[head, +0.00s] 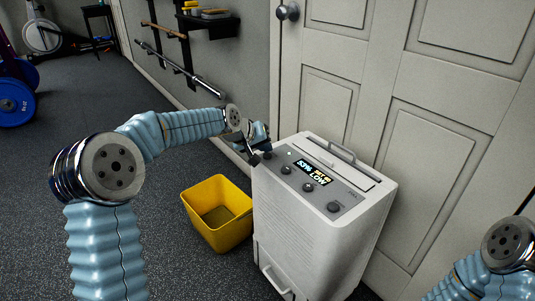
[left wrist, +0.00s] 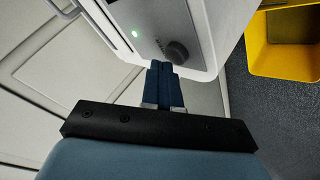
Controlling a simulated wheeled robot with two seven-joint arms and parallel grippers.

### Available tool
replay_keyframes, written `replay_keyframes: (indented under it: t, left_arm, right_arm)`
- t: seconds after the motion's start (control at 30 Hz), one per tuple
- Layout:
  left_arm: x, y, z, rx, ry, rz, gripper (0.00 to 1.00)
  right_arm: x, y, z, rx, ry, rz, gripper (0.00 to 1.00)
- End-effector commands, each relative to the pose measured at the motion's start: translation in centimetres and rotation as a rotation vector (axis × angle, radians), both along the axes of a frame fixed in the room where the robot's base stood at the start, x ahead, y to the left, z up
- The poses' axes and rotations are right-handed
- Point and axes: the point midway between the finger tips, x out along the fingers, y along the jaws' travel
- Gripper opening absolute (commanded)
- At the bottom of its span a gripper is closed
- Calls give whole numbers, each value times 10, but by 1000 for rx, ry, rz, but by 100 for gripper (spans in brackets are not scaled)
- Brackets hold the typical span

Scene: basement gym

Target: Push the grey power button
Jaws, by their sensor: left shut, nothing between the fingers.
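A white dehumidifier (head: 318,225) stands in front of the door, with a grey sloping panel on top. The panel carries a lit display (head: 314,173), a small green light (head: 289,153) and several round dark grey buttons or knobs. The one nearest my gripper is the leftmost button (head: 267,155); a round dark button (left wrist: 177,52) shows just beyond my fingertips in the left wrist view. I cannot tell for certain which is the power button. My left gripper (head: 254,159) is shut and empty, its tips close by the panel's left end; contact cannot be told. My right gripper is out of view.
A yellow bin (head: 218,215) stands on the floor left of the dehumidifier. A raised handle (head: 342,153) sits behind the panel. The white door (head: 420,75) is close behind. Wall racks hold bars, and blue weight plates (head: 15,100) are far left. Open carpet lies left.

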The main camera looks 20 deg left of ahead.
Motion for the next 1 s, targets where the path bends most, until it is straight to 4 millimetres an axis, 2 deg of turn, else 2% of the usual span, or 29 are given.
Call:
replay_keyframes:
  t: [0.17, 0.6, 1.0]
  left_arm:
    - [0, 0, 11, 0, -1, 1, 0]
    - [0, 0, 60, -1, -1, 0, 0]
    - [0, 0, 60, 0, -1, 1, 0]
  right_arm:
    - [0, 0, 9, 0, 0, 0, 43]
    - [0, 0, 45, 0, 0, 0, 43]
    - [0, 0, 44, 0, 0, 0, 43]
